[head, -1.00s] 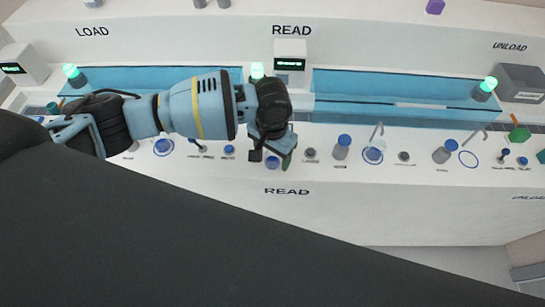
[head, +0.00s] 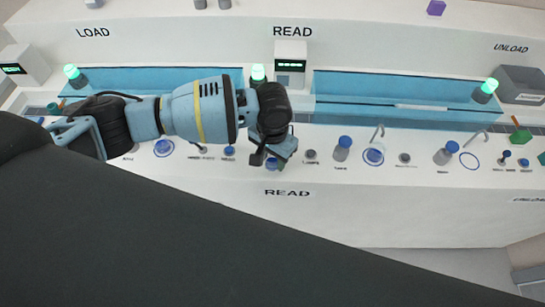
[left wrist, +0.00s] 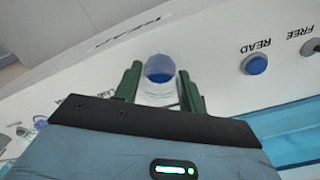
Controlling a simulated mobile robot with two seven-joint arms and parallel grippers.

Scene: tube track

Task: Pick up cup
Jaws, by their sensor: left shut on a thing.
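My left gripper (head: 281,152) is over the front ledge of the white bench, just above the lower READ label. The left wrist view shows its green fingers (left wrist: 157,88) shut on a clear, whitish cup (left wrist: 158,92) with a blue round part. The fingers are on both sides of the cup. In the head view the gripper hides most of the cup, so I cannot tell whether it touches the ledge. My right gripper is not in view.
A blue READ button (left wrist: 255,64) is beside the cup. Blue troughs (head: 390,90) run behind.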

